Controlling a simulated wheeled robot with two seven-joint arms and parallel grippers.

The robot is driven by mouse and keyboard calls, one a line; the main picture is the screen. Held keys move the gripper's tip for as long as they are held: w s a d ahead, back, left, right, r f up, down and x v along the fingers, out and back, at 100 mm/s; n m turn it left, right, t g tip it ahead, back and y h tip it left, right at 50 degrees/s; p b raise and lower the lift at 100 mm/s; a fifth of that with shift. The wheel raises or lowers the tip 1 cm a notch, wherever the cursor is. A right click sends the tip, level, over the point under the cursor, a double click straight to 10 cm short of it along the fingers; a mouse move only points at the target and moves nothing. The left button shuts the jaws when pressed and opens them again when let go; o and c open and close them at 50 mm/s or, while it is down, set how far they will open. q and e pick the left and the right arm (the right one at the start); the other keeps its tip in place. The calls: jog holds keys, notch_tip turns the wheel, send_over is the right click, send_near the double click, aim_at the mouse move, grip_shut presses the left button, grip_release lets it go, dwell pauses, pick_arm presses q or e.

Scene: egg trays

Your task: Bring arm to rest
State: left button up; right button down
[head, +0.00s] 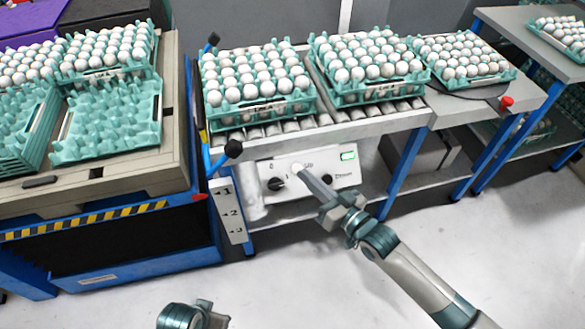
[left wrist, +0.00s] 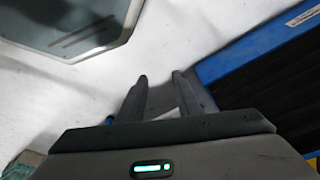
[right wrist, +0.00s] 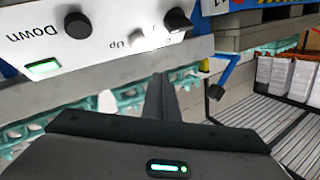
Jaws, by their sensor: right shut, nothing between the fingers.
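My right gripper (head: 302,172) is shut and empty, with its fingers pointing at the white control panel (head: 345,175) on the front of the roller stand. Its fingertips overlap the panel near the white round button; I cannot tell whether they touch it. In the right wrist view the closed fingers (right wrist: 163,82) are pressed together below the upside-down panel (right wrist: 100,30), which shows knobs, "Up" and "Down". My left gripper (left wrist: 163,85) is open and empty above the pale floor, its fingers apart. In the head view only part of the left arm's end shows at the bottom edge.
Egg trays (head: 262,110) full of white eggs stand on the roller stand. A blue-framed cart (head: 110,242) at the left holds more trays, some empty. A side table (head: 520,22) stands at far right. The floor (head: 290,275) in front is clear.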

dwell(0.4)
